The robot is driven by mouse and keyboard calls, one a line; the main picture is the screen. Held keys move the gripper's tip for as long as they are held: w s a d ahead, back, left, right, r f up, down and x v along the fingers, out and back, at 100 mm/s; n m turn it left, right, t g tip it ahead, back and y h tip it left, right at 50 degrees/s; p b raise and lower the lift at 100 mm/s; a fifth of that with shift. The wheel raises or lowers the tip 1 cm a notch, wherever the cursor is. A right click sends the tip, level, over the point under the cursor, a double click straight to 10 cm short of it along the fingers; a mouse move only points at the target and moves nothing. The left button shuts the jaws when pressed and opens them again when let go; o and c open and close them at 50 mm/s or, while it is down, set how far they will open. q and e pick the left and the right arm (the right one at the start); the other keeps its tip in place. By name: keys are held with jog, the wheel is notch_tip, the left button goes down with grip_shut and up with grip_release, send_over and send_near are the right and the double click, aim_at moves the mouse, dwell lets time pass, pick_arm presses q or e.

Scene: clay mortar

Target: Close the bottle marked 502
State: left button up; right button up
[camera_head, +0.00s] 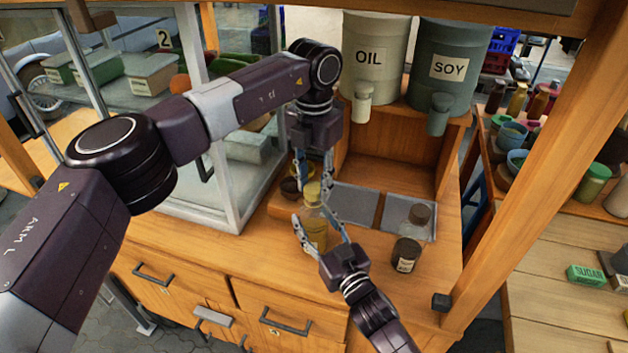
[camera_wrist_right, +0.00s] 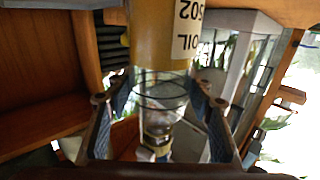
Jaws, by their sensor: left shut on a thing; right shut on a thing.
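The bottle marked OIL 502 (camera_wrist_right: 160,35) is clear with yellow liquid. It stands upright on the wooden counter in the head view (camera_head: 314,232); the right wrist view shows it upside down. My right gripper (camera_head: 315,224) is shut around its clear upper part, and its fingers also show in the right wrist view (camera_wrist_right: 163,105). My left gripper (camera_head: 314,187) comes from above and is shut on the yellow cap (camera_head: 312,191) at the bottle's mouth. I cannot tell whether the cap is seated on the neck or just above it.
OIL (camera_head: 369,57) and SOY (camera_head: 450,68) dispensers stand on the shelf behind.

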pick_arm(q)
jog(key=shift+f, duration=0.6)
dwell(0.3)
